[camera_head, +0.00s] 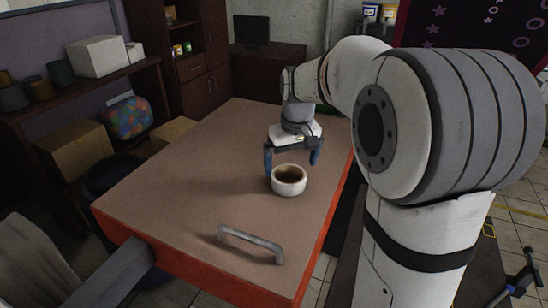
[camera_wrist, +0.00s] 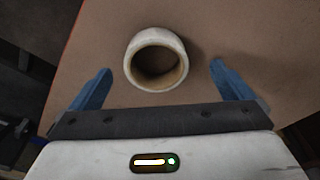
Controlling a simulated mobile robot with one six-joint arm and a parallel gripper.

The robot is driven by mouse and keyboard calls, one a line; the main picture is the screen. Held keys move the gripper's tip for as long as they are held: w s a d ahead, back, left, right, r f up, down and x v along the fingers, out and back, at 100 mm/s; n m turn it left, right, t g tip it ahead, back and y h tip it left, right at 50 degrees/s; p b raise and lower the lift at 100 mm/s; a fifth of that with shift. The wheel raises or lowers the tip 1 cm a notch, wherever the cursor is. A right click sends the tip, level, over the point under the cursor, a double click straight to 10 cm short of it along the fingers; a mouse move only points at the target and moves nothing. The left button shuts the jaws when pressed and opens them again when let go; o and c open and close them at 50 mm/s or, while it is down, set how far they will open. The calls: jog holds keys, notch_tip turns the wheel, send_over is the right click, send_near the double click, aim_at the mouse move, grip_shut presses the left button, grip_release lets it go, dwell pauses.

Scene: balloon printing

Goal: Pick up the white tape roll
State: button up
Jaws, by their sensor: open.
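The white tape roll (camera_head: 289,184) lies flat on the brown table (camera_head: 170,190), its brown inner side showing through the hole. It also shows in the wrist view (camera_wrist: 157,41), at the top middle, just beyond and between my fingertips. My gripper (camera_head: 292,166) is open, with its two blue fingers pointing down behind the roll in the head view. The fingers look wider apart than the roll. In the wrist view my gripper (camera_wrist: 161,68) is empty, and I see no contact with the roll.
A grey handle-shaped bar (camera_head: 250,242) lies on the table nearer the front edge. The rest of the tabletop is clear. Cardboard boxes (camera_head: 78,150) and a dark shelf (camera_head: 80,88) stand to the left. A dark cabinet (camera_head: 205,90) stands behind.

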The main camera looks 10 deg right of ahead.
aim_at(289, 175)
jog(key=w+f, duration=0.1)
jog(key=f, duration=0.1)
jog(key=w+f+p, duration=0.1)
jog(key=f, duration=0.2)
jog(key=w+f+p, duration=0.1)
jog(key=f, duration=0.1)
jog(key=shift+d+f, duration=0.1)
jog(key=shift+f, duration=0.05)
jog(key=shift+c, duration=0.3)
jog(key=c, duration=0.8)
jog(key=shift+c, duration=0.2)
